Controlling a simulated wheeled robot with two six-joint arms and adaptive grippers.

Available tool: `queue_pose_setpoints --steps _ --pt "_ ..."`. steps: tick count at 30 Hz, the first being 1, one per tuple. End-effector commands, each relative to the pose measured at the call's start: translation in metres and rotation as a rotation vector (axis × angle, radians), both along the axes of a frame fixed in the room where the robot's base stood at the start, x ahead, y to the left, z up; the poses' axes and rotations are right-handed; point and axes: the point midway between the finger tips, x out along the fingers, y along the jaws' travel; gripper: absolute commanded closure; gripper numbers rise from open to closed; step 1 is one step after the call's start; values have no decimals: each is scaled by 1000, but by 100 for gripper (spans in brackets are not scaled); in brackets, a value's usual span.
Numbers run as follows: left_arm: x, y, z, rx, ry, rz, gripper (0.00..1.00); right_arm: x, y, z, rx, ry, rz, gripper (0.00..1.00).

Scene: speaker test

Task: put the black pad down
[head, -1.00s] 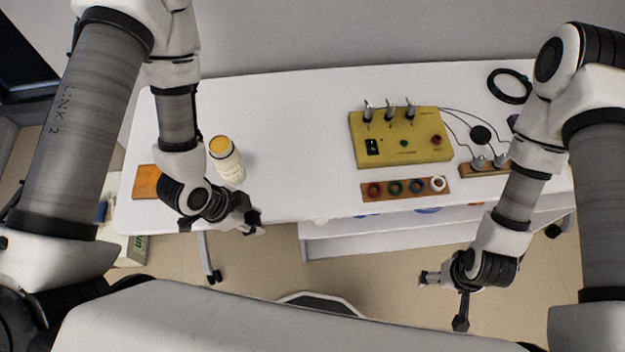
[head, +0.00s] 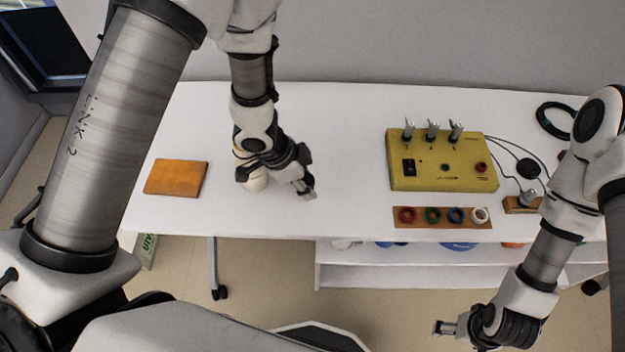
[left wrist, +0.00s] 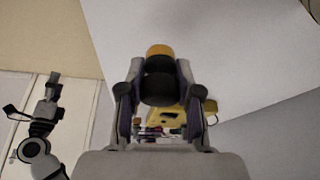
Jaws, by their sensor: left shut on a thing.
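My left gripper (head: 306,190) is over the table, right of the orange block. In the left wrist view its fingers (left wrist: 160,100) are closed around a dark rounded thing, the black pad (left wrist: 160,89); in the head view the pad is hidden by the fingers. A yellow-orange patch (left wrist: 159,50) shows beyond it; I cannot tell what it belongs to. My right gripper (head: 455,330) is low, in front of the table, with its fingers spread and empty.
The orange block (head: 176,177) lies left on the white table (head: 335,140). A yellow switch box (head: 440,170), a strip of coloured rings (head: 442,217) and a wired black disc (head: 528,168) are right. The middle is clear.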

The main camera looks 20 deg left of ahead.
Motion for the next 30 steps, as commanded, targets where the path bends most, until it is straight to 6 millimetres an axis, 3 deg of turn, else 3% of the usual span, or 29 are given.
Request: queue_pose_setpoints --steps 1,4,10,21,22,24,30 --pt "10 -3 3 0 -1 -2 99 0 0 9 0 0 0 17" --pt "21 -6 -2 -1 0 0 99 0 0 11 0 0 0 17" --pt "22 -7 -36 -2 4 3 99 0 0 0 0 1 0 17" --pt "23 -6 -42 -2 1 1 99 0 0 -1 0 1 0 17" --pt "23 -6 -42 -2 1 1 63 0 0 -1 0 1 0 17" --pt "23 -6 -41 -1 0 2 41 0 0 0 0 1 0 17" --pt "23 -6 -41 -2 1 1 41 0 0 0 0 1 0 17"
